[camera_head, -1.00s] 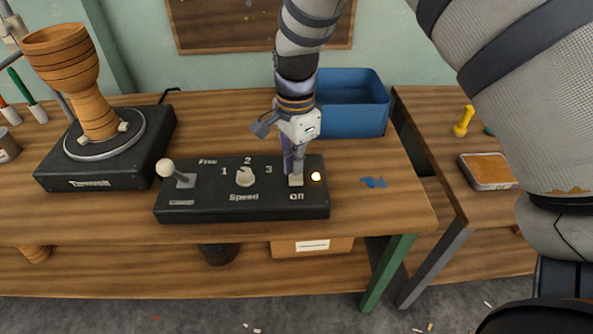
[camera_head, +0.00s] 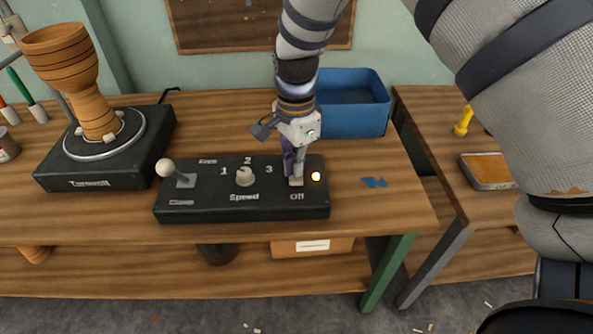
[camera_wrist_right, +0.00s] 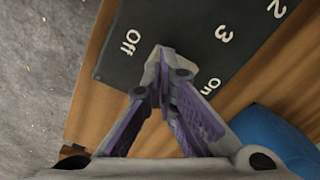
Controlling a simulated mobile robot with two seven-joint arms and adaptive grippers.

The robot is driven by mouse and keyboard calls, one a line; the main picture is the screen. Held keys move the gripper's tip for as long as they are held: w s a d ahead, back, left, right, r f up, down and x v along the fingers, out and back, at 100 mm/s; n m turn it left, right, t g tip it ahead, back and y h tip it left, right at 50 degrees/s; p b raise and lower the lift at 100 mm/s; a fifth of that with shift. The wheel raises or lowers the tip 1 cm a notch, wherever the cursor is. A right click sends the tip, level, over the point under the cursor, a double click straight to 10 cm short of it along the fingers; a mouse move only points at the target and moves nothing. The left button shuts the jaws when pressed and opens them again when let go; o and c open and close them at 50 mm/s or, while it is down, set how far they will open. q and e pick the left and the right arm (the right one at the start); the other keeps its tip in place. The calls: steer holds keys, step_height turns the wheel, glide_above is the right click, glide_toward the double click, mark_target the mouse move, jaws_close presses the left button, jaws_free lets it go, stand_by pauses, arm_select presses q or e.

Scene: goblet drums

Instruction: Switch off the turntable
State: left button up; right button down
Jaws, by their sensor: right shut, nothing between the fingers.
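The turntable (camera_head: 60,172) is a black box with a round plate on the left of the bench, and a wooden goblet drum (camera_head: 70,60) stands on it. Its black control box (camera_head: 215,208) has a Clamp lever, a Speed knob (camera_head: 244,177) and an On/Off switch (camera_head: 296,182). A small lamp (camera_head: 316,176) beside the switch glows. My right gripper (camera_head: 294,176) is shut and empty, its tips at the switch and partly hiding it. In the right wrist view the tips (camera_wrist_right: 165,85) meet by the pale switch, between "Off" and "On"; contact is unclear. My left gripper is out of view.
A blue bin (camera_head: 352,120) stands behind the control box. A blue splotch (camera_head: 374,182) lies to its right. A second bench at the right holds a tray (camera_head: 490,172) and a yellow piece (camera_head: 463,122). The bench's front right is clear.

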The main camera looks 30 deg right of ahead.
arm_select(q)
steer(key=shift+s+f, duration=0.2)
arm_select(e)
steer(key=shift+f, duration=0.95)
steer(key=shift+r+p, duration=1.1)
steer(key=shift+r, duration=2.5)
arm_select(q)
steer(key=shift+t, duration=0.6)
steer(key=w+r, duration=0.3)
arm_select(e)
steer(key=shift+f, duration=0.1)
